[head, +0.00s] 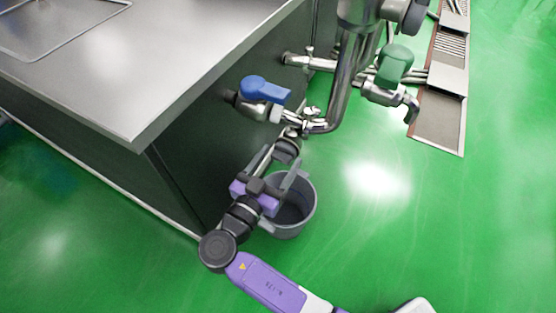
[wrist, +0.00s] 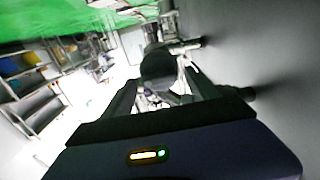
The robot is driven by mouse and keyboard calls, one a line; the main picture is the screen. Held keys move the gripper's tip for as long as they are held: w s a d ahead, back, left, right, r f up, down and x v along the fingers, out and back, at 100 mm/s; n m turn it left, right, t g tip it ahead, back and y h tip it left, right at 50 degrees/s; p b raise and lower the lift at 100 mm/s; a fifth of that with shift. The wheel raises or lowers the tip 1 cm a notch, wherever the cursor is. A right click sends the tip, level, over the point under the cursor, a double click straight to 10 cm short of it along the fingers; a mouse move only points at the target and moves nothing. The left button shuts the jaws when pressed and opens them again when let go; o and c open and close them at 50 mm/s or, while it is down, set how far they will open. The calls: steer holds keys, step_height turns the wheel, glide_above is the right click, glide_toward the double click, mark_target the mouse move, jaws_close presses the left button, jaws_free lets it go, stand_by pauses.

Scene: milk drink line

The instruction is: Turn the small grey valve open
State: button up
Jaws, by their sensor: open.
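A small dark grey rounded valve part (head: 288,147) sits at the low end of the steel pipework, beside the dark cabinet side. In the wrist view the grey valve (wrist: 158,68) appears as a dark round shape between and just beyond the fingers. My gripper (head: 283,158) has a purple body and grey fingers. It is open and empty, with its fingertips close to the valve. The fingers also show in the wrist view (wrist: 161,84), one on either side of the valve. I cannot tell whether they touch it.
A grey bucket (head: 298,219) stands on the green floor below my gripper. A blue-handled valve (head: 263,89) and a green-handled valve (head: 395,64) are on the pipes above. The steel counter (head: 150,60) is at left.

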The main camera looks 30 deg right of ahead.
steer(key=c, duration=1.3)
steer(key=shift+n, duration=0.4)
steer(key=n+p, duration=0.2)
steer(key=n, duration=0.1)
steer(key=shift+w+r+n, duration=0.1)
steer(key=shift+n, duration=0.2)
steer(key=n+p, duration=0.3)
steer(key=n, duration=0.1)
steer(key=shift+a+n, duration=0.1)
steer(key=shift+n, duration=0.2)
steer(key=n+p, duration=0.2)
steer(key=n, duration=0.2)
steer(key=shift+w+n+p, duration=0.1)
steer(key=shift+n+p, duration=0.2)
steer(key=shift+p, duration=0.1)
steer(key=shift+f+n+p, duration=0.2)
steer(key=shift+n+p, duration=0.4)
steer(key=shift+n, duration=0.5)
steer(key=shift+f+n+p, duration=0.15)
steer(key=shift+n+p, duration=0.4)
steer(key=shift+n, duration=0.55)
